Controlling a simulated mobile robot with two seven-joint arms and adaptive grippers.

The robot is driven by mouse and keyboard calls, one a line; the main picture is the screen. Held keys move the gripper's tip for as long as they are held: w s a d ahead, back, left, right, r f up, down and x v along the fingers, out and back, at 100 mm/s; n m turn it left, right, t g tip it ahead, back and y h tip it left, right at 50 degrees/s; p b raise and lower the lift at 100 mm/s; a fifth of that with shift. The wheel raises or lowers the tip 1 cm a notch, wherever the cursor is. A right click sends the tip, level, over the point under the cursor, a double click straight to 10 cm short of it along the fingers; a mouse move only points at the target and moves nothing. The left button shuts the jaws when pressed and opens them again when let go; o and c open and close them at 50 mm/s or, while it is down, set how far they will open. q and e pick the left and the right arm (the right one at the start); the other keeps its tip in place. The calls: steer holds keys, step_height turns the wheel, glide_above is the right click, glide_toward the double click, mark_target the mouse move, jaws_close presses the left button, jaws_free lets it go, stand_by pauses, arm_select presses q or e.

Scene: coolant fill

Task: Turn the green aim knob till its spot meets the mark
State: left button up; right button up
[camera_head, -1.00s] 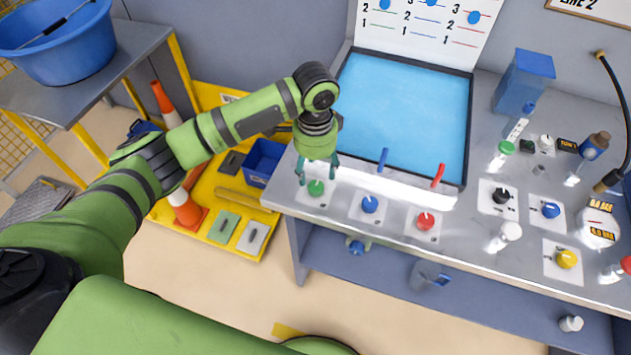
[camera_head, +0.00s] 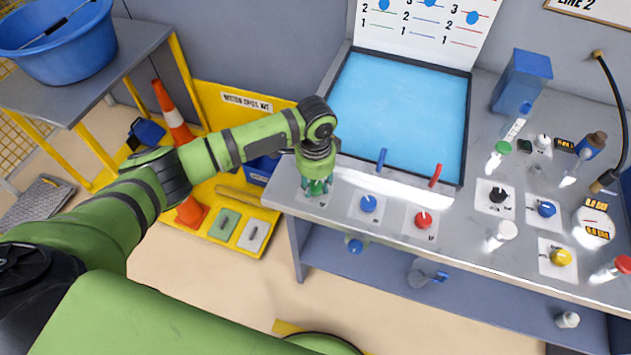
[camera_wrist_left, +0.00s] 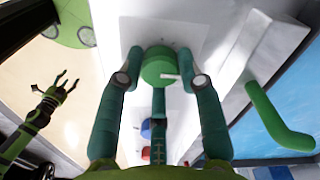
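The green aim knob (camera_wrist_left: 157,66) sits on its pale plate (camera_wrist_left: 185,35) in the left wrist view, with a white line on its side facing the lower right. My left gripper (camera_head: 316,188) is over it at the bench's front left corner, hiding most of it in the head view. In the left wrist view the fingers of this gripper (camera_wrist_left: 161,70) stand around the knob, with small gaps at both sides. I cannot make out the mark. My right gripper (camera_wrist_left: 62,85) is in the left wrist view, fingers spread and empty, away from the bench.
Blue (camera_head: 368,203) and red (camera_head: 423,219) knobs stand in a row to the right. A green lever (camera_wrist_left: 280,122) rises close beside my left gripper. Blue (camera_head: 382,159) and red (camera_head: 435,176) levers stand behind the knobs, before the blue panel (camera_head: 400,105).

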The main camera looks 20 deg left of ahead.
arm_select(q)
steer(key=shift+r+p, duration=0.15)
steer(key=shift+p, duration=0.25)
steer(key=shift+s+r+n+p, duration=0.1)
steer(key=shift+n+p, duration=0.9)
steer(key=shift+p, duration=0.15)
steer(key=shift+f+n+p, duration=0.2)
steer(key=shift+n+p, duration=0.1)
steer(key=shift+n, duration=0.2)
steer(key=o, duration=1.1)
steer(key=shift+o, duration=0.2)
